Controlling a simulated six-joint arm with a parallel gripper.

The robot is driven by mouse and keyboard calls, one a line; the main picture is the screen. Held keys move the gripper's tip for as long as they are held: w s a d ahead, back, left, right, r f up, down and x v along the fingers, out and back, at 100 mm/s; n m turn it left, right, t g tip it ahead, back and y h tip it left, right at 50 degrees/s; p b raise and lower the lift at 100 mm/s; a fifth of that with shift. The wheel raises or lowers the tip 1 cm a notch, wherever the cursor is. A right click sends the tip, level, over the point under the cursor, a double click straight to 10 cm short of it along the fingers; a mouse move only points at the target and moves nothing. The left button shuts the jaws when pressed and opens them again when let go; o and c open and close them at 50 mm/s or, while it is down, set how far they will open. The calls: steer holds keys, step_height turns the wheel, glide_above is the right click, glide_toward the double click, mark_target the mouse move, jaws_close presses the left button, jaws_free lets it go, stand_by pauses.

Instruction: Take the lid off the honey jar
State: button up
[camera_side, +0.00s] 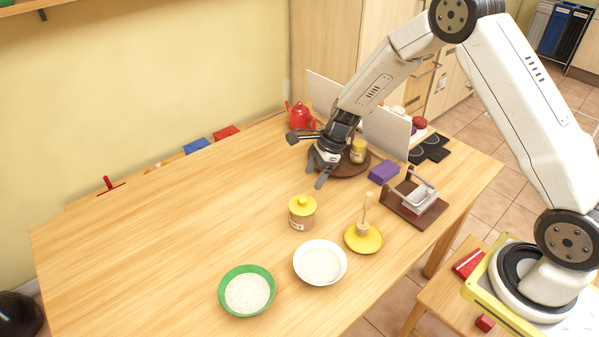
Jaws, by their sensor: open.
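The honey jar is most likely the brown jar (302,220) standing upright near the middle of the table. Its yellow lid (302,203) with a round knob is seated on top. My gripper (319,182) is open and empty, above and behind the jar, apart from it. Its fingers point down in front of a dark round tray (352,168). A smaller jar with a yellow top (358,150) stands on that tray, just right of my gripper.
A white bowl (320,279), a green bowl (268,279) and a yellow saucer (374,245) with a wooden dipper stand in front of the jar. A purple block (383,172) and a brown stand (402,212) lie to the right. A red teapot (299,116) is behind. The table's left is clear.

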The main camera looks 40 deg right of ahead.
mark_target(304, 198)
steer(key=shift+f, duration=0.1)
steer(key=shift+x, duration=1.2)
steer(key=shift+x, duration=2.65)
steer(key=shift+d, duration=0.15)
jaws_close()
